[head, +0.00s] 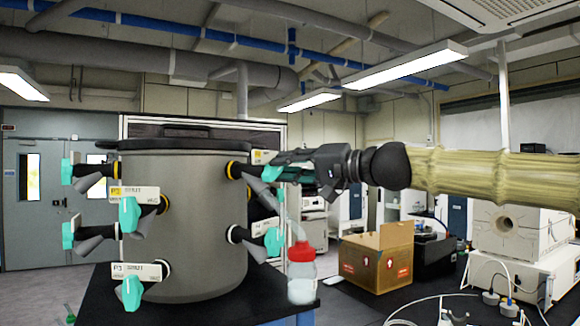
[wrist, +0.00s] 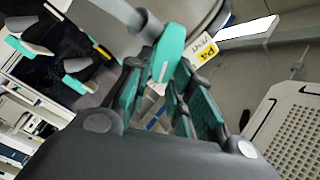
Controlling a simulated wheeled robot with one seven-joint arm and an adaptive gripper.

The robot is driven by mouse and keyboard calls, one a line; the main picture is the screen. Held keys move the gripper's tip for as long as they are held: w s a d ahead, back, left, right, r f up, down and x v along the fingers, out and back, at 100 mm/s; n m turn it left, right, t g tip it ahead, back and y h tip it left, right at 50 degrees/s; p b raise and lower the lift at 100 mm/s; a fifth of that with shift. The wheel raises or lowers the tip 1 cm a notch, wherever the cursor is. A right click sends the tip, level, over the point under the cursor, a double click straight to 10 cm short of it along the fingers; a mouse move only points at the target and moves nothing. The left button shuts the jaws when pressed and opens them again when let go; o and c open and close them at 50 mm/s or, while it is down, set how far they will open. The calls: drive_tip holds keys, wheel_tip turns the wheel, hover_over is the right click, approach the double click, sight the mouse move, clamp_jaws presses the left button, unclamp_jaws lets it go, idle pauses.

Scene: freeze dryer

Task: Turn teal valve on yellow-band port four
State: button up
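The grey drum (head: 190,220) carries several black ports with teal valves. The port-four label, yellow and reading P4 (wrist: 208,55), shows in the wrist view beside a teal valve handle (wrist: 170,50). In the head view, the yellow-banded port (head: 232,171) is on the drum's upper right side, with its teal handle (head: 271,173) by my fingertips. My gripper (head: 280,164) reaches in from the right. In the wrist view, my gripper (wrist: 160,75) has its fingers apart on either side of the handle. Whether the pads touch it is hard to tell.
Another yellow-banded port with a teal valve (head: 129,213) faces forward. A lower-right valve (head: 273,241) sits below my gripper. A red-capped bottle (head: 301,275) stands on the dark bench beside the drum. A cardboard box (head: 376,255) is farther right.

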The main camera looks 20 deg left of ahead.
drive_tip(key=shift+o, duration=1)
drive_tip(key=shift+a, duration=0.2)
drive_tip(key=s+d, duration=0.1)
drive_tip(key=d, duration=1.1)
drive_tip(key=shift+s, duration=0.3)
